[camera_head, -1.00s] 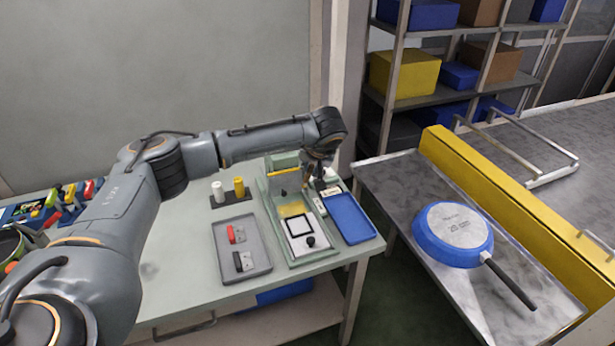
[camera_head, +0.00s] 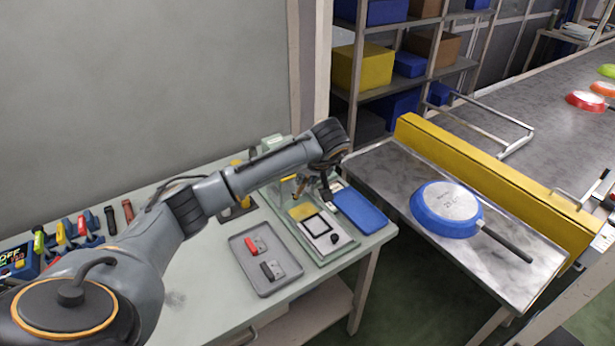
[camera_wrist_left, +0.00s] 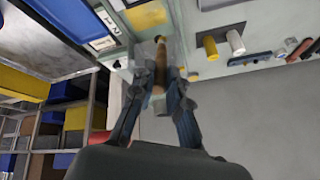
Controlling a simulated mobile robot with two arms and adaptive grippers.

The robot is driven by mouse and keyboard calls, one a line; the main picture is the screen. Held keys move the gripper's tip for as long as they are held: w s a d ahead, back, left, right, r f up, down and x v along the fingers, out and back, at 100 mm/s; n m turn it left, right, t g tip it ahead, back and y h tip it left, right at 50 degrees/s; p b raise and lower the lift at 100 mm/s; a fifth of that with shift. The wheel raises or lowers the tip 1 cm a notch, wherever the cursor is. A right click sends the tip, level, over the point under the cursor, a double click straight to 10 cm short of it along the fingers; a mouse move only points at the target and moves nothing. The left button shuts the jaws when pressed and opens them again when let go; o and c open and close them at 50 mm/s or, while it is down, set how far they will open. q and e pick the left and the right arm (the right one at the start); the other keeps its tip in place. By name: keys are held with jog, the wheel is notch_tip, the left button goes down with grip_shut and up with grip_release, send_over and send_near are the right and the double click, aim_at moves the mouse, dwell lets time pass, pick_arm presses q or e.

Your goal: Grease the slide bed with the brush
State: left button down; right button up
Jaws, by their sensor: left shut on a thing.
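The pale green slide fixture (camera_head: 352,245) stands on the workbench, with a yellow bed patch (camera_head: 302,212) and a black-framed white square in front of it. The yellow patch also shows at the top of the left wrist view (camera_wrist_left: 147,16). My left gripper (camera_head: 312,188) is over the rear part of the fixture, pointing down. In the left wrist view, my left gripper (camera_wrist_left: 163,78) is shut on the brush (camera_wrist_left: 161,52), whose brown handle sits between the fingers. I cannot tell whether the brush touches the bed. My right gripper is not in view.
A grey tray (camera_head: 287,284) with a red and a black block lies left of the fixture, a blue tray (camera_head: 362,212) right of it. Tools stand far left.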

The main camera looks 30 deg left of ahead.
pick_arm(q)
notch_tip(320, 180, down, 8)
jog(key=b, duration=0.5)
jog(key=shift+r, duration=0.25)
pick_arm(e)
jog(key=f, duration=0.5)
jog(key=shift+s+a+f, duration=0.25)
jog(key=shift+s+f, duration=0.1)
pick_arm(q)
jog(key=shift+a+r, duration=0.1)
jog(key=shift+a, duration=0.05)
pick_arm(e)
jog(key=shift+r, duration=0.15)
pick_arm(q)
jog(key=shift+f, duration=0.3)
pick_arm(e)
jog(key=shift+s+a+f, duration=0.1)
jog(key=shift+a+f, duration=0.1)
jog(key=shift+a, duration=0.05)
pick_arm(q)
jog(key=shift+f+b, duration=0.5)
jog(key=shift+f, duration=0.2)
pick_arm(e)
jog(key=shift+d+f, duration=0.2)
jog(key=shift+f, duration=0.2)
